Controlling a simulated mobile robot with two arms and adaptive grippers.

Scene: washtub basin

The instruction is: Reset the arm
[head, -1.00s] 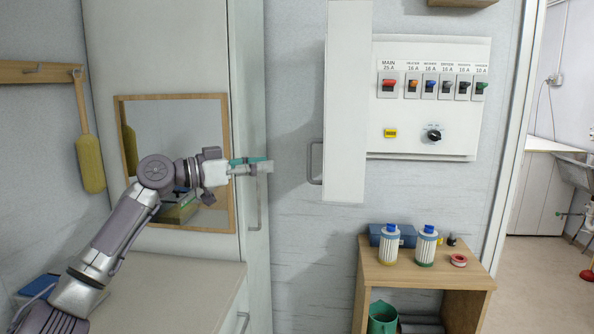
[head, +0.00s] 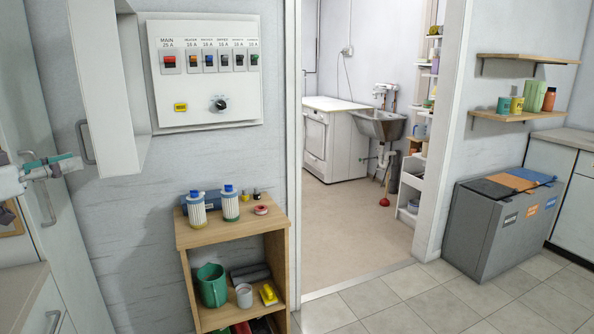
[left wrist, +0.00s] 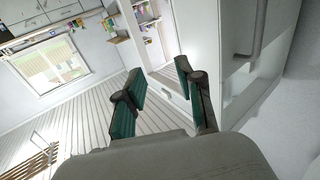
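My left gripper (head: 58,165) shows at the left edge of the head view, pale with teal finger pads, in front of the tall white cabinet. In the left wrist view its two teal-padded fingers (left wrist: 160,98) stand apart with nothing between them, so it is open and empty. Most of the left arm is outside the head view. My right gripper is in neither view.
The open white door (head: 105,90) of the switch panel (head: 205,105) stands close to the left gripper. A wooden shelf unit (head: 235,225) holds filters and a green jug (head: 212,287). A doorway opens onto a room with a sink (head: 378,124). Grey bins (head: 480,230) stand right.

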